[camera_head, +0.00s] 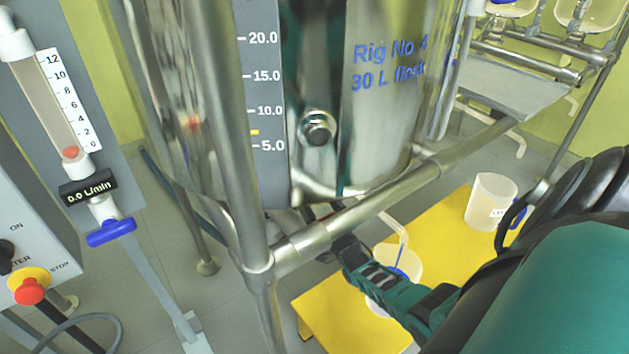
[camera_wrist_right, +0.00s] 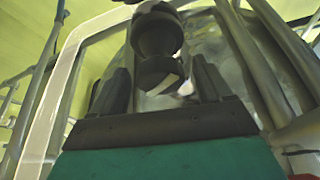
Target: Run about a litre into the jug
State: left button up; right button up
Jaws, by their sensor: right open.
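The steel vessel marked Rig No 4 (camera_head: 385,120) fills the middle of the head view, with a scale (camera_head: 265,90) whose yellow mark sits between 5.0 and 10.0. A white jug (camera_head: 408,262) stands on a yellow platform below a pale bent spout (camera_head: 395,226), partly hidden by my right arm. My right gripper (camera_head: 328,238) reaches under the vessel, its tips partly behind a frame rail. In the right wrist view, my right gripper (camera_wrist_right: 160,88) is open, with a dark round valve part (camera_wrist_right: 157,38) between and beyond its fingers. Contact cannot be told. My left gripper is out of view.
A second white jug (camera_head: 490,202) stands farther right on the yellow platform (camera_head: 447,232). The steel frame rail (camera_head: 375,205) crosses before the vessel's base. At left are a flow meter (camera_head: 48,95) reading 0.0 L/min and a red stop button (camera_head: 30,291).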

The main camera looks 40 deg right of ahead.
jog(key=v, duration=1.1)
jog(key=shift+s+p, duration=0.3)
jog(key=shift+s, duration=0.1)
jog(key=shift+a+f, duration=0.1)
jog(key=shift+f, duration=0.05)
